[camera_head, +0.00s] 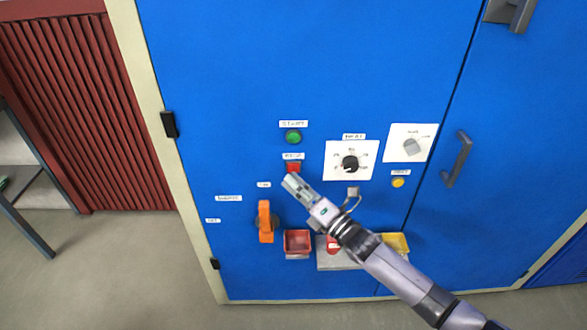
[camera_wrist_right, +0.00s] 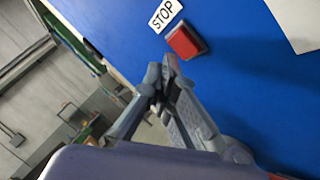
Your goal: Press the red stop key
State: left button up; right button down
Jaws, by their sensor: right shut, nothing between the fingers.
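The red stop key (camera_head: 293,168) is a small square button on the blue cabinet door, below the green start button (camera_head: 293,137). It also shows in the right wrist view (camera_wrist_right: 186,42), beside a white label reading STOP. My right gripper (camera_head: 289,183) is shut and empty, just below the red key in the head view. In the right wrist view its fingertips (camera_wrist_right: 168,72) are close to the key, and a gap shows in the picture between them. I cannot tell the depth of that gap. My left gripper is not in view.
An orange handle (camera_head: 265,222) is at the lower left of the key. Black (camera_head: 350,163) and grey (camera_head: 411,146) knobs on white plates are to the right, with a yellow button (camera_head: 398,183). A red bin (camera_head: 297,241) and a yellow bin (camera_head: 396,242) are below.

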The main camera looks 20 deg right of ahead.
jog(key=shift+w, duration=0.1)
jog(key=shift+w+d, duration=0.15)
jog(key=shift+w, duration=0.2)
jog(key=shift+w+d+b, duration=0.1)
jog(key=shift+w+b, duration=0.3)
jog(key=shift+b, duration=0.2)
dwell(0.5)
dwell(0.4)
jog(key=shift+s+a+p, duration=0.2)
jog(key=shift+s+p, duration=0.3)
jog(key=shift+s, duration=0.35)
